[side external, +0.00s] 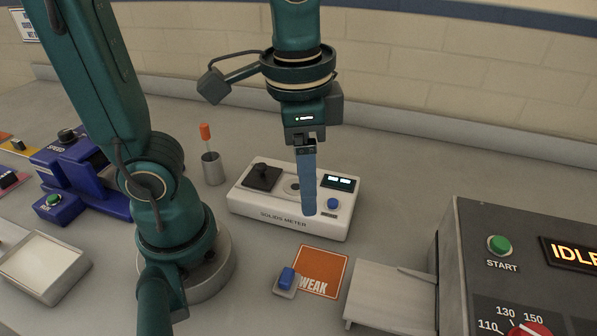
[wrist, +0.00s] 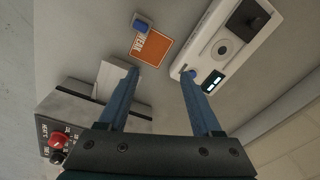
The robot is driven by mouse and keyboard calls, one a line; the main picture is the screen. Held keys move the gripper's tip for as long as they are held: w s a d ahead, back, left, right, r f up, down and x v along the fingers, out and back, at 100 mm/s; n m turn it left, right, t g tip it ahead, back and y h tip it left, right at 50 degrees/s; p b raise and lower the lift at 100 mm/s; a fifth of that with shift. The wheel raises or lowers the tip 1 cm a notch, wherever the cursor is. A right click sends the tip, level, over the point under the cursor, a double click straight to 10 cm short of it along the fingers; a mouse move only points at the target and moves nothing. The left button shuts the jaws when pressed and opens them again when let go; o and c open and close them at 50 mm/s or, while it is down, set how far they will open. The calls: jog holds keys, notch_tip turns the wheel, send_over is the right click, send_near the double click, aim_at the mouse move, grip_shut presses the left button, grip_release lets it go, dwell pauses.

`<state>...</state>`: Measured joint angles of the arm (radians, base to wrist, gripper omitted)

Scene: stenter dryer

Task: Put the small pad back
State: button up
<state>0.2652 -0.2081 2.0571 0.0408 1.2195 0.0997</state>
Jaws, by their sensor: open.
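A small grey pad with a blue grip (side external: 287,279) lies on the bench at the left edge of an orange card marked WEAK (side external: 322,270), partly overlapping it or touching it; I cannot tell which. In the wrist view the blue-gripped pad (wrist: 141,25) is near the top, beyond the orange card (wrist: 151,47). My gripper (side external: 309,210) points down in front of the white solids meter (side external: 285,218), above the bench. In the wrist view my gripper (wrist: 160,73) has its two blue fingers apart with nothing between them. The meter (wrist: 221,45) shows beside the right finger.
A grey machine (side external: 458,240) with a green START button and an IDLE display stands at right, a metal shelf (side external: 388,292) projecting from it. A metal cup (side external: 212,168) holds an orange-topped stick. A blue device (side external: 85,175) and a pale tray (side external: 42,266) are at left.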

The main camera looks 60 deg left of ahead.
jog(key=a+n+t, duration=0.2)
jog(key=s+a+n+t, duration=0.1)
jog(key=a+n+t, duration=0.1)
jog(key=shift+t, duration=0.3)
dwell(0.6)
